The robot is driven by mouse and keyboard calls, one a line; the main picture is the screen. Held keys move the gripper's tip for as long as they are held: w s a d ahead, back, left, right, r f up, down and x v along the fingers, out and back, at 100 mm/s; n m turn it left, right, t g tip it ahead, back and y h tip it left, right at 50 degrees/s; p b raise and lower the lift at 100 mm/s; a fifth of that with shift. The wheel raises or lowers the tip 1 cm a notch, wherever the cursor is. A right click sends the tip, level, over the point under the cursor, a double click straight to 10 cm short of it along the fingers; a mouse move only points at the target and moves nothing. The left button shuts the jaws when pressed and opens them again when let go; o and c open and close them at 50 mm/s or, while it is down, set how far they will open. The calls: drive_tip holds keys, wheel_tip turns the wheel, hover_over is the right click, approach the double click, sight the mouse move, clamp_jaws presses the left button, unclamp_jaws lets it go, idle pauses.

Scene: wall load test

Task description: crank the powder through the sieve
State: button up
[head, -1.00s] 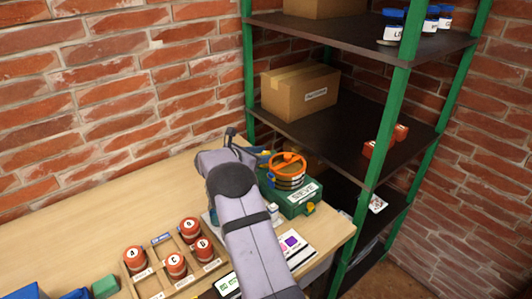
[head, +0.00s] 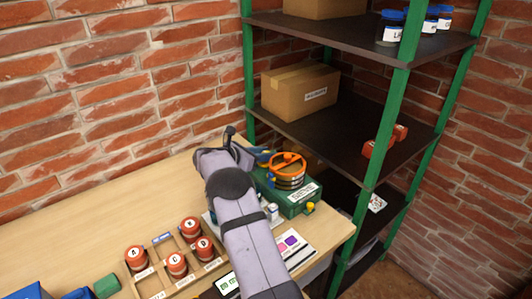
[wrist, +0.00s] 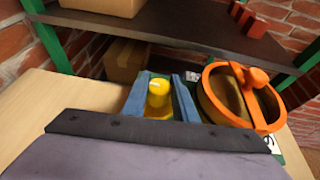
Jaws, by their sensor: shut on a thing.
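The sieve machine is a green box (head: 296,204) labelled SIEVE, at the right end of the bench. An orange-rimmed round sieve (head: 288,172) sits on top; its orange rim and crossbar with a round knob fill the right of the wrist view (wrist: 252,75). My gripper (head: 264,158) is at the box's back left, beside the sieve. In the wrist view, its blue fingers (wrist: 161,92) are shut on a yellow crank knob (wrist: 158,94), one finger on each side. My arm hides the left part of the box. Powder cannot be made out.
A wooden rack (head: 183,283) with several red-lidded jars stands at the front left. A small white-and-blue jar (head: 272,211) is close beside my arm. A green-posted shelf (head: 391,120) with a cardboard box (head: 300,92) rises behind and right. The back left bench (head: 90,215) is clear.

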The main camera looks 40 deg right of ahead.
drive_tip(key=shift+w+d+r+m+g, duration=0.1)
drive_tip(key=shift+w+r+m+g, duration=0.1)
drive_tip(key=shift+m+g, duration=0.65)
drive_tip(key=shift+s+m+g, duration=0.15)
drive_tip(key=shift+m+g, duration=0.1)
drive_tip(key=shift+g, duration=0.1)
drive_tip(key=o, duration=1)
drive_tip(key=shift+f, duration=0.15)
drive_tip(key=shift+o, duration=0.2)
drive_tip(key=shift+b+v, duration=0.65)
drive_tip(key=shift+v, duration=3.1)
